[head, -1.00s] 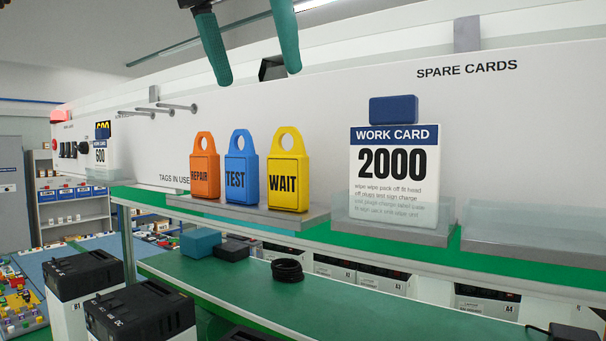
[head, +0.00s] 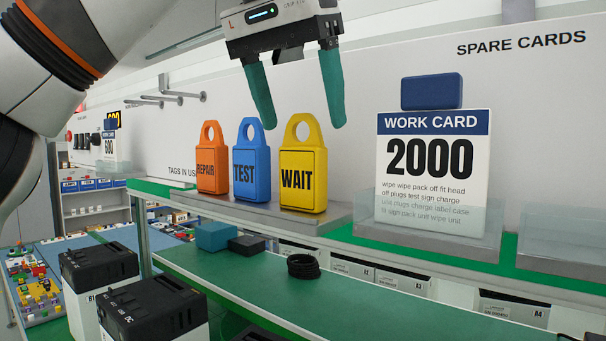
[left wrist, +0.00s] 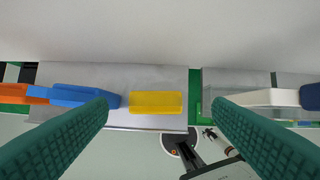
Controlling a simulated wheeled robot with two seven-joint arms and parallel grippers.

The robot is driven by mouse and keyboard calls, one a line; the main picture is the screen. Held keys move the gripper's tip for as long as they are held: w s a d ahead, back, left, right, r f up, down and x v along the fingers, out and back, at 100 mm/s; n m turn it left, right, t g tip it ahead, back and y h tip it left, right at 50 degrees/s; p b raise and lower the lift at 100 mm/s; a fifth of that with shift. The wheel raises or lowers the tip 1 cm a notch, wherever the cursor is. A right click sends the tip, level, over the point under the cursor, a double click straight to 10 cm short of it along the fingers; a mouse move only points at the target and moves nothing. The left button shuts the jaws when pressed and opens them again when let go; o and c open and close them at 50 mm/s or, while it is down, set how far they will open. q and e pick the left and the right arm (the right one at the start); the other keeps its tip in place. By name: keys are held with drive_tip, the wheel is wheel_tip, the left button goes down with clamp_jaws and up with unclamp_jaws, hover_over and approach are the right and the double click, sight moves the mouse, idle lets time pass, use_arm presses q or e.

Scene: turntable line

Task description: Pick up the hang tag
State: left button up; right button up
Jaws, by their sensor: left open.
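Three hang tags stand upright in a row on a grey ledge (head: 262,212): an orange REPAIR tag (head: 207,172), a blue TEST tag (head: 250,178) and a yellow WAIT tag (head: 302,184). My left gripper (head: 304,126) is open and empty, its teal fingers pointing down in front of the board, above the blue and yellow tags. In the left wrist view the yellow tag (left wrist: 155,103) lies between the open fingers, nearer the left one. The blue tag (left wrist: 85,96) is partly behind the left finger, and the orange tag (left wrist: 15,93) is at the left edge. My right gripper is out of view.
A WORK CARD 2000 (head: 432,160) stands in a clear holder right of the tags. Metal pegs (head: 172,96) stick out from the board at left. Below, a green shelf (head: 360,300) holds a teal box (head: 216,236), a dark box (head: 246,245) and a black coil (head: 303,266).

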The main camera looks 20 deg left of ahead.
sight(301, 145)
use_arm(q)
drive_tip(key=shift+d+f, duration=0.1)
drive_tip(key=shift+f, duration=0.55)
drive_tip(key=x, duration=0.4)
drive_tip(key=shift+w+a+f, duration=0.35)
drive_tip(key=shift+s+d+r, duration=0.1)
drive_tip(key=shift+s, duration=0.15)
drive_tip(key=shift+c, duration=0.5)
drive_tip(key=c, duration=1)
drive_tip(key=shift+o, duration=0.2)
